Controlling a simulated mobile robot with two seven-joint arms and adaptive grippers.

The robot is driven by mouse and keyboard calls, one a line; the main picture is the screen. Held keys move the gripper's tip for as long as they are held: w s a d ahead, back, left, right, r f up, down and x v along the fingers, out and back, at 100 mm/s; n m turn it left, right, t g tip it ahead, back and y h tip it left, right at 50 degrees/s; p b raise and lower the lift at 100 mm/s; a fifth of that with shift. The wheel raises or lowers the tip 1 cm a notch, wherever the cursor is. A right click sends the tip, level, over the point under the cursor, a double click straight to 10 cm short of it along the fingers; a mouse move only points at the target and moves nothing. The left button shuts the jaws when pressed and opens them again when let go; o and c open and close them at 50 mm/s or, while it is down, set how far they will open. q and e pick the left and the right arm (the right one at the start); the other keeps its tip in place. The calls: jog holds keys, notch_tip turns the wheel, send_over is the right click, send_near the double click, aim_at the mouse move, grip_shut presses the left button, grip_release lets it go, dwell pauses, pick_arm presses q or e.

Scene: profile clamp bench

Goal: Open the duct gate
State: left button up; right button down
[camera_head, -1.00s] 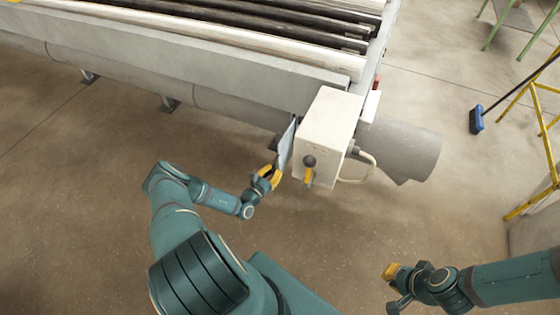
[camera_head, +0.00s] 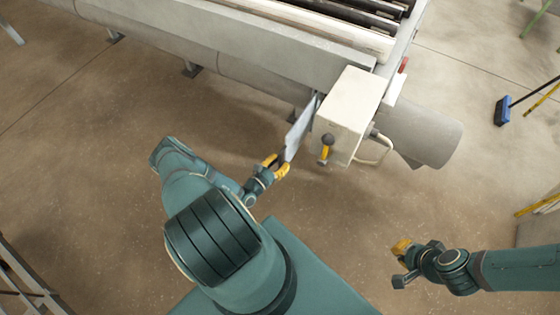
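The duct gate (camera_head: 300,130) is a thin grey plate that stands out from the round duct (camera_head: 245,78), just left of the white box. My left gripper (camera_head: 279,163) is at the plate's lower, near end, with its yellow fingertips on either side of that end. It appears shut on the plate, though the exact contact is too small to see. The slot where the plate enters the duct is mostly hidden by the bench and box. My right gripper (camera_head: 398,263) is open and empty over the floor at lower right, far from the gate.
The white box (camera_head: 350,105), with a black-and-yellow lever (camera_head: 326,150), stands close to the right of the gate. A roller bench (camera_head: 330,45) lies above the duct. A blue broom (camera_head: 502,110) is at right. The floor in front is clear.

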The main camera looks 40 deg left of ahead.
pick_arm(q)
jog(key=shift+o, duration=0.6)
jog(key=s, duration=1.2)
jog(key=shift+d, duration=0.2)
